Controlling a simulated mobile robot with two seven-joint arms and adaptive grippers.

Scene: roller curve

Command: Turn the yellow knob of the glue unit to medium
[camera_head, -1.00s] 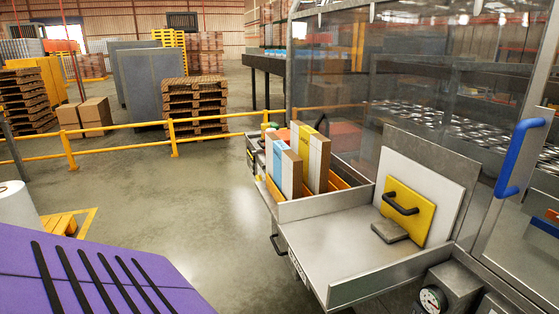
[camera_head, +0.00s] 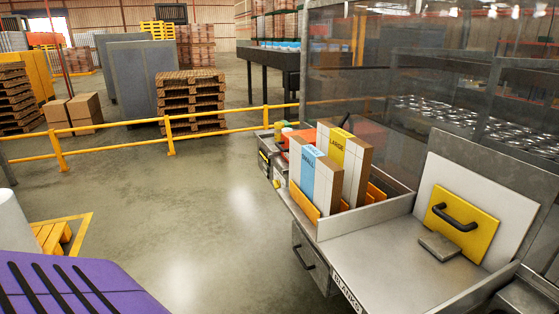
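I cannot make out a yellow knob for certain. A small dark unit with a yellow mark (camera_head: 263,158) stands at the far left end of the metal bench, partly hidden by the cartons; I cannot tell if it is the glue unit. Neither of my grippers is in view.
Upright cartons marked "SMALL" (camera_head: 308,174) and "LARGE" (camera_head: 343,160) stand on the bench beside the blanks tray (camera_head: 385,262). A yellow plate with black handle (camera_head: 462,222) leans at right. A purple slotted surface (camera_head: 75,285) is at lower left. The floor (camera_head: 215,215) between is clear.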

